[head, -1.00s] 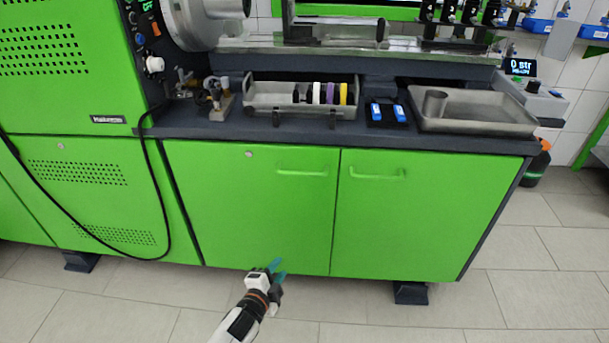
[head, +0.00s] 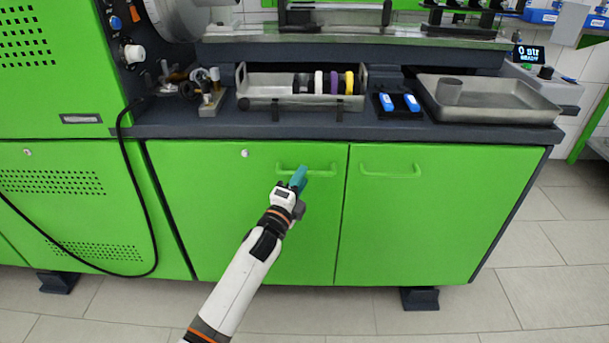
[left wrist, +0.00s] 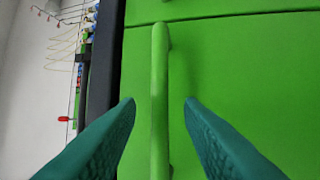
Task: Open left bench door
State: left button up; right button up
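The left bench door (head: 235,225) is a green panel, shut flush with the bench front. Its green bar handle (head: 318,173) runs level near the top right of the door. My left gripper (head: 299,176) is at the left half of this handle in the head view. In the left wrist view the handle (left wrist: 159,105) runs upright between the two teal fingers of my left gripper (left wrist: 158,110). The fingers are open, with a gap on each side of the bar. My right gripper is not in view.
The right bench door (head: 430,230) with its own handle (head: 391,172) is shut beside it. A black cable (head: 150,200) hangs over the green cabinet at the left. The bench top holds a caddy (head: 262,100) and a metal tray (head: 490,108). The floor in front is clear.

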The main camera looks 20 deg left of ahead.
pick_arm(q)
jog(key=shift+x, duration=1.5)
jog(key=shift+c, duration=0.3)
grip_shut()
